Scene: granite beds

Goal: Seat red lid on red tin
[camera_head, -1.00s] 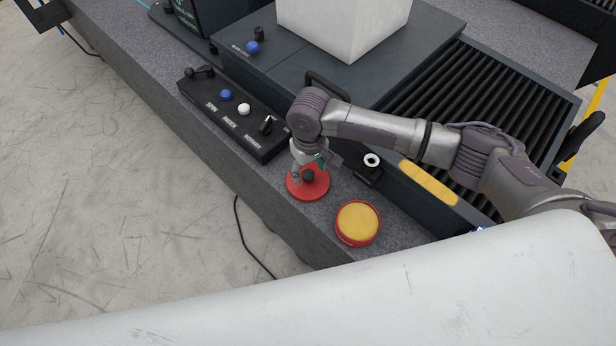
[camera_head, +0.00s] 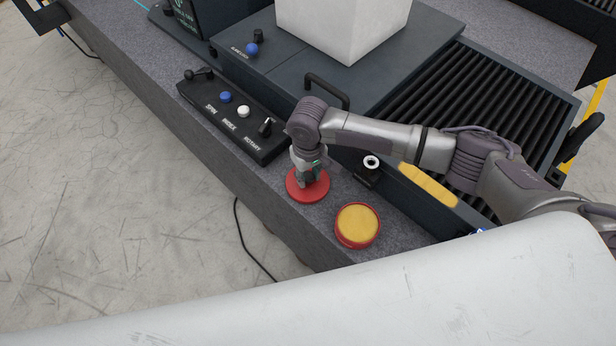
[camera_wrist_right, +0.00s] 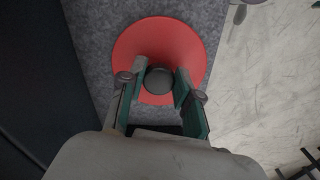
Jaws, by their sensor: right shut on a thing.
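The red lid (camera_head: 300,193) is a flat disc lying on the granite ledge. In the right wrist view the red lid (camera_wrist_right: 160,38) shows with its dark round knob (camera_wrist_right: 158,80) in the middle. My right gripper (camera_head: 309,180) is over the lid, and its fingers are shut on the knob from both sides. In the right wrist view my right gripper (camera_wrist_right: 159,86) has one finger on each side of the knob. The red tin (camera_head: 357,241) stands on the ledge to the right of the lid and nearer, with a yellow top face. My left gripper is not in view.
A black control box (camera_head: 232,112) with knobs and buttons lies left of the lid. A small black fixture with a white ring (camera_head: 371,163) stands behind the tin. A dark ribbed bed (camera_head: 480,110) and a white block (camera_head: 345,25) are farther back. The ledge's front edge is close.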

